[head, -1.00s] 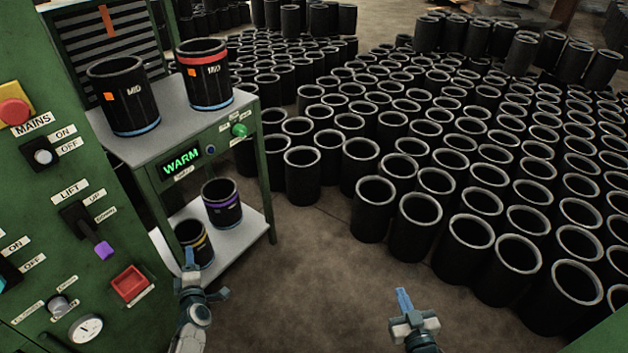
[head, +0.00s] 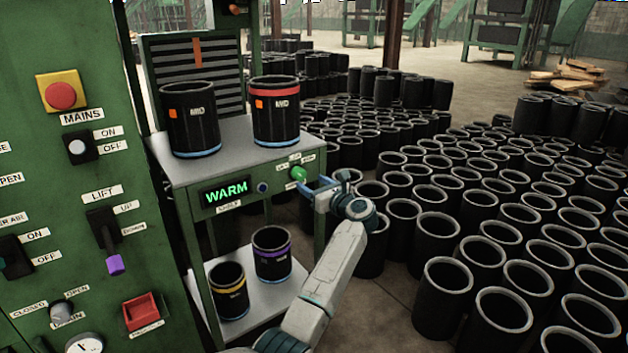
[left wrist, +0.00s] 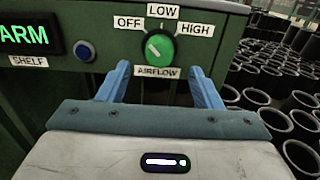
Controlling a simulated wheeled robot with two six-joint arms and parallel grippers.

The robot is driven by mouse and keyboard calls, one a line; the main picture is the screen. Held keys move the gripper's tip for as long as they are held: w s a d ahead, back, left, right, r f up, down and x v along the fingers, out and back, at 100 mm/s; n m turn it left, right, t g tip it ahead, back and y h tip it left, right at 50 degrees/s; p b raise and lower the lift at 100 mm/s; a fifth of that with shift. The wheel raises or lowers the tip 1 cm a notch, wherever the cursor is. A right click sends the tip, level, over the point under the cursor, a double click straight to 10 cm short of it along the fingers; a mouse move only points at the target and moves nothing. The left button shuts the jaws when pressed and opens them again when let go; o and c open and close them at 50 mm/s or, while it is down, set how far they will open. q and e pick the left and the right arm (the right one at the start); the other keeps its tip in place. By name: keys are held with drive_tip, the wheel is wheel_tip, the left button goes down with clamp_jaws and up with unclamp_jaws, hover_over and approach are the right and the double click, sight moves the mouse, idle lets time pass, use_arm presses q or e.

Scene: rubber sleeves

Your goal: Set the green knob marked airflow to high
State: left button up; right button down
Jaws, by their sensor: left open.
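The green airflow knob (head: 298,173) is on the front of the grey-topped stand, near its right corner. In the left wrist view the knob (left wrist: 160,47) sits among labels OFF, LOW and HIGH, with AIRFLOW below it. Its white mark points up and left, toward the OFF side. My left gripper (head: 316,187) is open in front of the knob. In the left wrist view its blue fingers (left wrist: 159,75) stand apart, with their tips just below the knob on either side. The fingers hold nothing. My right gripper is not in view.
A WARM display (head: 226,193) and a small blue button (head: 262,187) are left of the knob. Two black sleeves (head: 190,120) stand on the stand's top (head: 228,150); two more are on the lower shelf. A green control panel (head: 60,190) is at the left. Many sleeves crowd the floor at right.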

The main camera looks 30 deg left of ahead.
sight(302, 177)
use_arm(q)
drive_tip(key=x, duration=0.6)
drive_tip(key=c, duration=1)
